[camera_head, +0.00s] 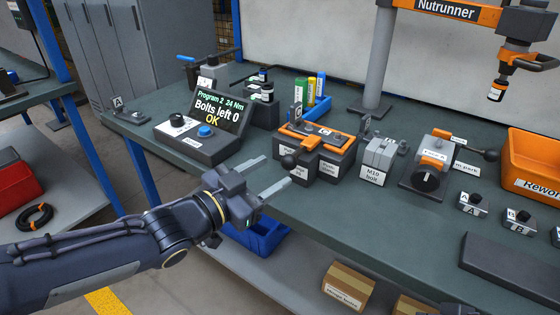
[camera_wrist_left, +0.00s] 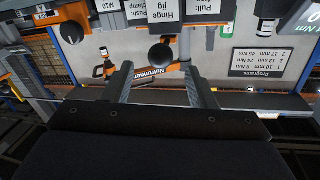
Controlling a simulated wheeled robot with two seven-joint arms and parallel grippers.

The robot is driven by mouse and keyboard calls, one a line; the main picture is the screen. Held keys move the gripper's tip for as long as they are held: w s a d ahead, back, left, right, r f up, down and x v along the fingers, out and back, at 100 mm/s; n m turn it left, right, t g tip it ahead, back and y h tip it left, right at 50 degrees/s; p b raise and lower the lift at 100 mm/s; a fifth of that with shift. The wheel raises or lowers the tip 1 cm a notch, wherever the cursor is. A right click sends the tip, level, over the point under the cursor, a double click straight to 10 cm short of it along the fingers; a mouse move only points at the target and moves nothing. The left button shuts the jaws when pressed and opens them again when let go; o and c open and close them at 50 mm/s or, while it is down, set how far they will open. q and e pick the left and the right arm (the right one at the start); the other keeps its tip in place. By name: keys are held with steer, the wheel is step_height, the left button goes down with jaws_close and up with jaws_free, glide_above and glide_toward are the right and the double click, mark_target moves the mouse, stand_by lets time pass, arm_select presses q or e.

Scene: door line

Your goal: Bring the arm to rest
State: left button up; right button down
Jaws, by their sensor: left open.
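My left arm comes in from the left of the head view. Its gripper (camera_head: 276,173) is open, with its two fingers apart and nothing seen between them. The fingertips point at the hinge jig (camera_head: 327,165), a dark block with orange clamps and a black ball knob (camera_head: 289,161) at its front. In the left wrist view the picture is upside down, and the knob (camera_wrist_left: 161,56) shows beyond and between the open fingers (camera_wrist_left: 155,80). I cannot tell the exact gap between fingers and knob. My right gripper is not seen.
A control box (camera_head: 199,139) with a display reading "Bolts left 0 OK" stands left of the jig. A blue bin (camera_head: 258,238) sits below the bench edge.

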arm_select(q)
steer(key=shift+s+a, duration=0.15)
stand_by(0.3)
steer(key=s+a+f+n+g+y, duration=0.1)
steer(key=s+a+f+n+y, duration=0.3)
steer(key=a, duration=0.4)
steer(key=s+a+f+n+g+y, duration=0.1)
steer(key=s+a+f+n+y, duration=0.15)
steer(key=a+n+y, duration=0.35)
steer(key=s+a+f+n+g+h, duration=0.15)
steer(key=s+f+g, duration=0.45)
steer(key=s, duration=0.7)
step_height(320, 180, up, 23)
steer(key=s+p, duration=0.1)
steer(key=p, duration=2.3)
steer(key=shift+d+f+n, duration=0.2)
steer(key=shift+d+n, duration=0.05)
steer(key=shift+n, duration=0.2)
